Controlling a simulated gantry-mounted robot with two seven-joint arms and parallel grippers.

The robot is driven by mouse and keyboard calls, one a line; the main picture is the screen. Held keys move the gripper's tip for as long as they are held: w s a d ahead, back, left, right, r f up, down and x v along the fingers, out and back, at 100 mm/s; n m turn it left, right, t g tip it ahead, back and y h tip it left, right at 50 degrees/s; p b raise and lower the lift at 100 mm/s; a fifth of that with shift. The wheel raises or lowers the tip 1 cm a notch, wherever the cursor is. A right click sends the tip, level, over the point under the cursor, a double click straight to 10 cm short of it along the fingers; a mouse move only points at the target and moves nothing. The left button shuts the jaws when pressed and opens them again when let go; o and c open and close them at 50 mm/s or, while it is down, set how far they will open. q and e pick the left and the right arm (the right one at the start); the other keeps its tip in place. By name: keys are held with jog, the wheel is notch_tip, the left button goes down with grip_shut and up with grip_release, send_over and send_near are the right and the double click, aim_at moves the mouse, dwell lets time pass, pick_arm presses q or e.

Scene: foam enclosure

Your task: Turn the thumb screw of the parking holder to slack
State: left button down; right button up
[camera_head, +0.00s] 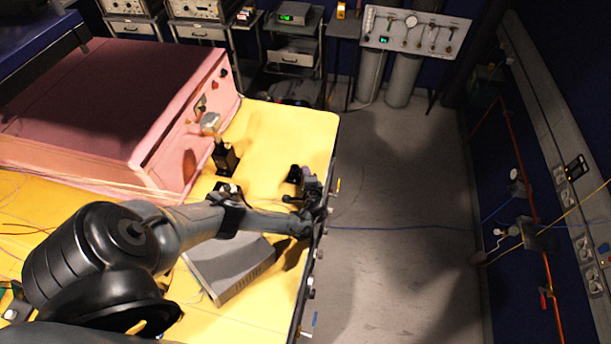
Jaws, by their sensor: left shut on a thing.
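My left arm reaches across the yellow table to its right edge. My left gripper (313,203) is at a small dark fixture (296,174) on that edge, which looks like the parking holder. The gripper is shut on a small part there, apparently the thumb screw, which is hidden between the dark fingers. How far the screw is turned cannot be seen. My right gripper is not in view.
A pink foam block (120,100) fills the table's left side. A black stand (225,158) is beside it. A grey flat box (230,268) lies under my left forearm. The yellow table (300,125) is mostly clear at the back right. Open floor lies to the right.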

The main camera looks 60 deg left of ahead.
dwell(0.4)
pick_arm(q)
jog(key=c, duration=0.9)
grip_release()
jog(key=shift+d, duration=0.1)
jog(key=p+v, duration=0.3)
jog(key=v, duration=0.6)
jog(key=shift+d+r, duration=0.1)
jog(key=shift+d, duration=0.1)
jog(key=shift+s+d+r, duration=0.1)
jog(key=shift+s+d, duration=0.15)
jog(key=shift+d, duration=0.3)
jog(key=shift+r, duration=0.1)
